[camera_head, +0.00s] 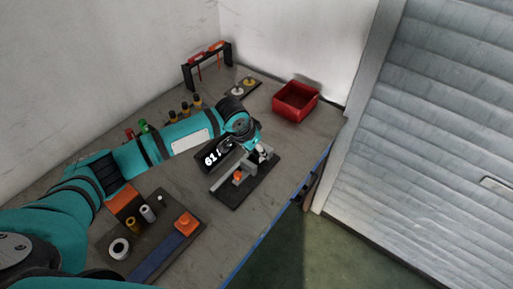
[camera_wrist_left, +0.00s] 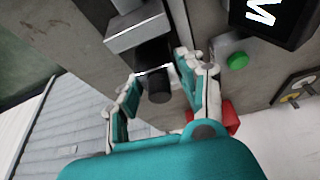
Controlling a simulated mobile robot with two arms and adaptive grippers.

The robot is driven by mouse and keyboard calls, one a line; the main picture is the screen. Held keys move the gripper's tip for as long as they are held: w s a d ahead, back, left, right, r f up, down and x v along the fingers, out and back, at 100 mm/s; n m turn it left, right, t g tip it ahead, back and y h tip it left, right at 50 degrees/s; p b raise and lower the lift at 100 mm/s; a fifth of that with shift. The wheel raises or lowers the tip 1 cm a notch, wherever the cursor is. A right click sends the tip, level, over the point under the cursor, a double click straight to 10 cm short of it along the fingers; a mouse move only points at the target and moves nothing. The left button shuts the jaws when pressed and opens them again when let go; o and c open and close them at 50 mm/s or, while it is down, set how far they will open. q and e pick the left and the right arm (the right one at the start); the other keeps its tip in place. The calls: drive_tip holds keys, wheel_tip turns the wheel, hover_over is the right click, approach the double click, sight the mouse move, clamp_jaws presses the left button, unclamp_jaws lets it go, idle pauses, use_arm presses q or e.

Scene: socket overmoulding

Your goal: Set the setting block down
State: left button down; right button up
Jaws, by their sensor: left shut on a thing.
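My left gripper (camera_head: 262,156) is over the right end of a dark base plate (camera_head: 232,199) that carries a grey bar and an orange knob (camera_head: 238,175). In the left wrist view, my left gripper's fingers (camera_wrist_left: 158,72) are closed around a dark piece with a bright edge, which I take as the setting block (camera_wrist_left: 155,74). A grey metal block (camera_wrist_left: 137,31) lies just beyond it. I cannot tell whether the held piece touches anything below. In the head view the gripper hides it. My right gripper is not in view.
A black digital display (camera_head: 213,158) stands left of the plate. A red bin (camera_head: 296,101) is at the back right. A dark tray (camera_head: 155,240) with an orange-ended tool and small parts lies at the front left. The bench's blue edge (camera_head: 262,238) is close to the plate.

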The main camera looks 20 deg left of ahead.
use_arm(q)
drive_tip(key=shift+s+f, duration=0.25)
drive_tip(key=shift+f, duration=0.3)
drive_tip(key=c, duration=1.1)
unclamp_jaws()
drive_tip(key=shift+f, duration=0.15)
drive_tip(key=o, duration=0.3)
drive_tip(key=shift+f, duration=0.1)
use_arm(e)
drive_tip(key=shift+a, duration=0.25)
use_arm(q)
drive_tip(key=shift+w, duration=0.1)
